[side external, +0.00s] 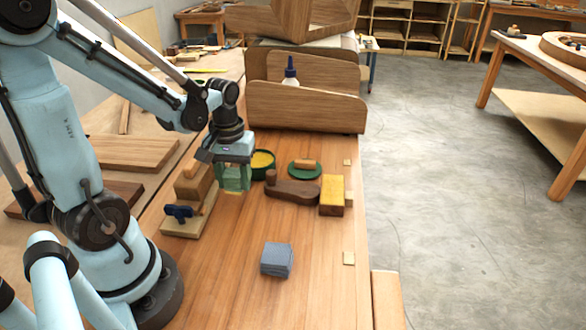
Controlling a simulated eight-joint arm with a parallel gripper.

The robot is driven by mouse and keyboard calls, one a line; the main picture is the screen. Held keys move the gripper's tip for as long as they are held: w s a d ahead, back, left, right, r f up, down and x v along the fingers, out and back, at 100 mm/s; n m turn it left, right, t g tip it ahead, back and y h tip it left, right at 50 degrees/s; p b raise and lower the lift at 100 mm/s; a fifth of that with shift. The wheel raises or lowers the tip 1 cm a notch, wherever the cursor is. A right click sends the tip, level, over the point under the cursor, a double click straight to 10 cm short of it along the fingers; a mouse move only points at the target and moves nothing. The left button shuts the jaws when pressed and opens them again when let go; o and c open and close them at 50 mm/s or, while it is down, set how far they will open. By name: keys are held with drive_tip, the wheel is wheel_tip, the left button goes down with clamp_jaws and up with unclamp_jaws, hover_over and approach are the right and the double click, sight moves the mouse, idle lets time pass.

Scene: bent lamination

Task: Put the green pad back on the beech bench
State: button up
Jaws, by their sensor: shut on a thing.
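My gripper (234,178) points down over the beech bench (225,285) and is shut on the green pad (233,180). The pad shows as a small green block between and below the pale blue fingers, partly hidden by them. It is close above the bench top, right of a wooden block with a dark blue clamp-like piece. I cannot tell from this view whether the pad touches the bench.
A yellow-filled tin (262,162), a green round lid (291,171), a wooden plane (292,191) and a yellow block (332,190) stand right of my gripper. A blue-grey stack (276,260) lies nearer. A curved wooden rack (305,108) stands behind. The front bench is mostly clear.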

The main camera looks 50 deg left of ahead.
sight(236, 191)
drive_tip(key=shift+f, duration=2.05)
drive_tip(key=shift+f, duration=0.15)
drive_tip(key=o, duration=0.9)
drive_tip(key=shift+o, duration=0.2)
wheel_tip(236, 191, up, 12)
drive_tip(key=shift+r, duration=0.1)
drive_tip(key=w+d+r+m+t, duration=0.1)
drive_tip(key=w+d+m+t, duration=0.2)
drive_tip(key=d+m+t, duration=0.4)
drive_tip(key=shift+d+r+m, duration=0.25)
drive_tip(key=shift+d+m, duration=0.75)
drive_tip(key=shift+d, duration=0.85)
